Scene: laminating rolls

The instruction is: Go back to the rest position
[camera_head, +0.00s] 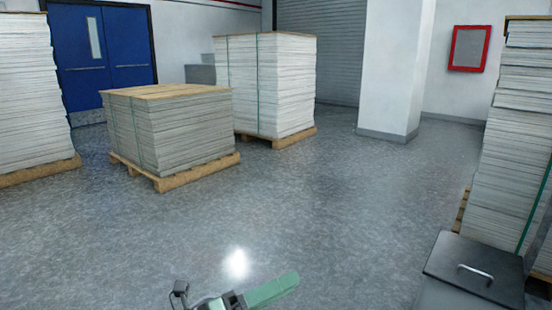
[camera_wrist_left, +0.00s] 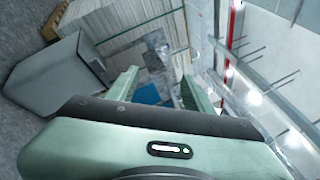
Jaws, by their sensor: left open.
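My left gripper (camera_head: 268,291) shows at the bottom edge of the head view, with one green finger pointing right above the floor. In the left wrist view its two green fingers stand apart and the gap between them (camera_wrist_left: 158,88) holds nothing. The gripper touches nothing that I can see. My right gripper is in neither view.
A grey cabinet with a handle (camera_head: 472,262) stands at the lower right, beside a tall paper stack (camera_head: 512,140). Strapped paper stacks on pallets (camera_head: 170,130) (camera_head: 265,85) stand behind. A blue double door (camera_head: 102,55) is at the back left. The middle floor (camera_head: 300,205) is clear.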

